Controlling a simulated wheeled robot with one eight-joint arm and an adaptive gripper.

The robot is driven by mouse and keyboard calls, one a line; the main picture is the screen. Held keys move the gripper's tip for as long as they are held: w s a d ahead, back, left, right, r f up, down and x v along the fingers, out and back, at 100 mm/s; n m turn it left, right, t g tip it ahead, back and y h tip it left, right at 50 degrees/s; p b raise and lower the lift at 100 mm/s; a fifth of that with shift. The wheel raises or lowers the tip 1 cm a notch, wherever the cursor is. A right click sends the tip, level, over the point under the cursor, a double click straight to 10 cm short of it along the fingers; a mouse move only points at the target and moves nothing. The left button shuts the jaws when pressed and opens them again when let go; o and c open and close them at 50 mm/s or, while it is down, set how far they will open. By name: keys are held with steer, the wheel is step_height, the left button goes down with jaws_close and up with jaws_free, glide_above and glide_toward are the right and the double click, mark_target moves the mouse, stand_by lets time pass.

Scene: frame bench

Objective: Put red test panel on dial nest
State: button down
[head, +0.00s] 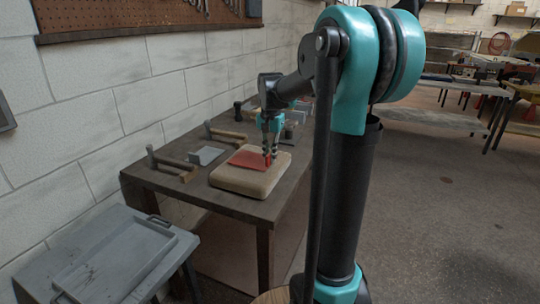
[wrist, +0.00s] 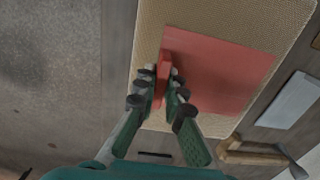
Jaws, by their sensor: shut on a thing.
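The red test panel (head: 248,160) lies on, or just above, a tan padded block (head: 240,184) on the bench; whether they touch is hard to tell. In the wrist view the panel (wrist: 222,72) is a flat red plate with a raised red strip (wrist: 164,78) along its left edge. My gripper (head: 270,153) comes down from above at the panel's right end. In the wrist view my gripper (wrist: 160,82) is shut on that strip, one finger on each side. I cannot make out which thing is the dial nest.
A pale grey block (head: 207,155) and two wooden-handled tools (head: 170,165) lie left of and behind the tan block on the dark bench (head: 232,208). Dark items (head: 238,111) stand at the bench's far end. A grey tray (head: 120,262) is at the front left.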

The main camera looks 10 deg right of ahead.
steer(key=c, duration=1.6)
jaws_free()
